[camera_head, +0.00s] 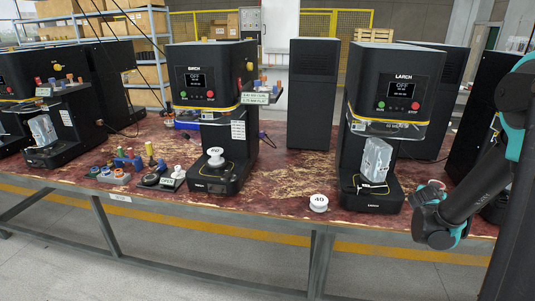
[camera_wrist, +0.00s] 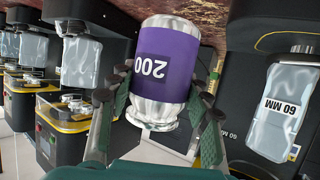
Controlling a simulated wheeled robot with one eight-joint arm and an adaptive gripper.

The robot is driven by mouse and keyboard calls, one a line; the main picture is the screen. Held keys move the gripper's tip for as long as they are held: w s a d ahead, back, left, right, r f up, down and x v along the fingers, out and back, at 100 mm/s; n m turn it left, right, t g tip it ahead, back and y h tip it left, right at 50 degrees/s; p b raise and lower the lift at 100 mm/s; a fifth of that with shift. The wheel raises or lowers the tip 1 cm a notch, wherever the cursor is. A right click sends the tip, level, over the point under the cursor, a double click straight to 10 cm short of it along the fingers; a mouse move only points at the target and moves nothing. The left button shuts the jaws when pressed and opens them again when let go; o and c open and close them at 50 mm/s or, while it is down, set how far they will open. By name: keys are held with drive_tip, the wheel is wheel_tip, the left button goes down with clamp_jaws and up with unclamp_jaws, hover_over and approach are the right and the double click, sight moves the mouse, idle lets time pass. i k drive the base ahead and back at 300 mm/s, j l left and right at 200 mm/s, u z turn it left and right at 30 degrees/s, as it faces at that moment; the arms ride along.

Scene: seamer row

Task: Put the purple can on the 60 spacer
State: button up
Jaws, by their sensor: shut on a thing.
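The purple can (camera_wrist: 165,60) has silver ends and a white label reading 200. My gripper (camera_wrist: 158,106) has one finger on each side of it and is shut on it in the wrist view. My gripper and the can cannot be clearly made out in the head view, where my arm is at the right.
A white 40 spacer (camera_head: 318,203) stands on the red-brown table (camera_head: 275,185) between BIRCH and the LARCH machine (camera_head: 395,80). LARCH holds a clear block (camera_head: 376,160). Small parts (camera_head: 125,160) crowd the table left of BIRCH. A clear piece marked 60 MM (camera_wrist: 280,110) shows in the wrist view.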

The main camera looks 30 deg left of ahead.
sight(216, 150)
drive_tip(key=u, duration=0.45)
drive_tip(key=j+u, duration=0.1)
drive_tip(key=u, duration=1.25)
drive_tip(key=j+u, duration=0.1)
drive_tip(key=u, duration=0.8)
drive_tip(key=i+u, duration=0.4)
drive_tip(key=i, duration=0.75)
drive_tip(key=i+j, duration=0.1)
drive_tip(key=i, duration=0.4)
drive_tip(key=i+z, duration=0.1)
drive_tip(key=z, duration=0.3)
drive_tip(key=j+z, duration=0.1)
drive_tip(key=z, duration=0.25)
drive_tip(key=i+j+z, duration=0.15)
drive_tip(key=z, duration=0.25)
drive_tip(key=j+z, duration=0.1)
drive_tip(key=z, duration=0.25)
